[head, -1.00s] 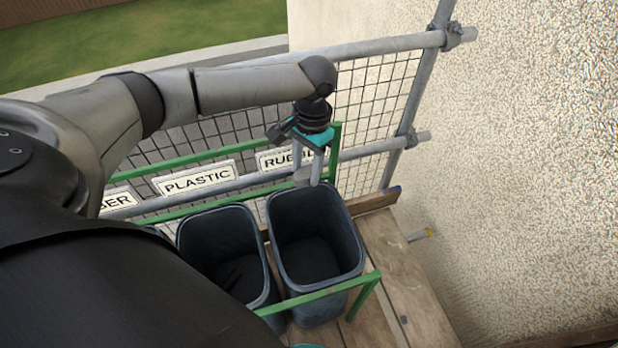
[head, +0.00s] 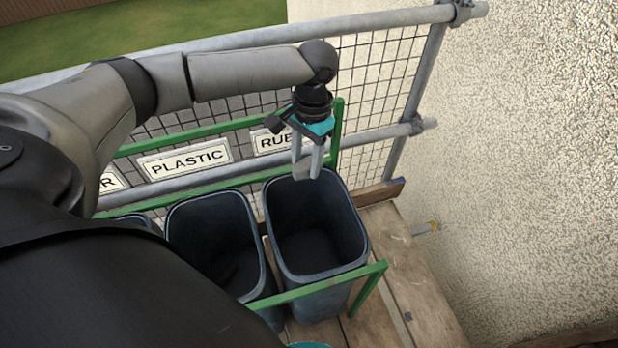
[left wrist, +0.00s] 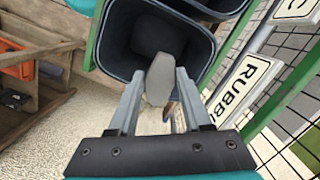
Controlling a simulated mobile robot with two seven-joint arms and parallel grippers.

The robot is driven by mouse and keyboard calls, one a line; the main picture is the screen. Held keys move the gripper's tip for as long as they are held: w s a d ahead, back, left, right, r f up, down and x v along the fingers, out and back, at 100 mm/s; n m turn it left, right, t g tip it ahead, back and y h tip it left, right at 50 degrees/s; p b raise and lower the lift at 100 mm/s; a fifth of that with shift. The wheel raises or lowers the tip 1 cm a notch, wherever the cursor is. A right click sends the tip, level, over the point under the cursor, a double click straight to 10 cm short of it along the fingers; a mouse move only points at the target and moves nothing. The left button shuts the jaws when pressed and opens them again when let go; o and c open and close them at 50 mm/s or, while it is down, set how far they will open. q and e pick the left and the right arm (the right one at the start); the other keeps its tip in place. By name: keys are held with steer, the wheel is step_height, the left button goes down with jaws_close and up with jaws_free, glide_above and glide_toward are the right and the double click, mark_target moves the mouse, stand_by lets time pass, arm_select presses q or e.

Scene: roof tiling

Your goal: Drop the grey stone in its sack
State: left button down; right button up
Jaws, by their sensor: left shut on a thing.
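My left gripper (head: 308,165) is shut on the grey stone (left wrist: 160,78), a smooth pale piece between its fingers in the left wrist view. In the head view the stone (head: 301,172) is small and partly covered by the fingers. The gripper hangs over the back rim of the dark sack-like bin (head: 352,262) under the sign that begins "RUB" (head: 273,141). That bin also shows in the left wrist view (left wrist: 118,30), beyond the stone. Its bottom looks dark and empty. My right gripper is not in view.
A second dark bin (head: 180,222) stands left, by the "PLASTIC" sign (head: 184,159). A green frame (head: 325,290) surrounds the bins. Mesh and scaffold tubes (head: 405,130) stand behind; a rough wall (head: 520,150) rises at right. Wooden boards (head: 400,270) lie beside the bins.

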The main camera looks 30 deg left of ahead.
arm_select(q)
steer(key=shift+c, duration=1.3)
jaws_free()
step_height(320, 180, up, 15)
steer(key=w+p, duration=0.1)
steer(key=p, duration=0.2)
steer(key=shift+w+d, duration=0.15)
steer(key=shift+w, duration=0.25)
steer(key=shift+s, duration=0.1)
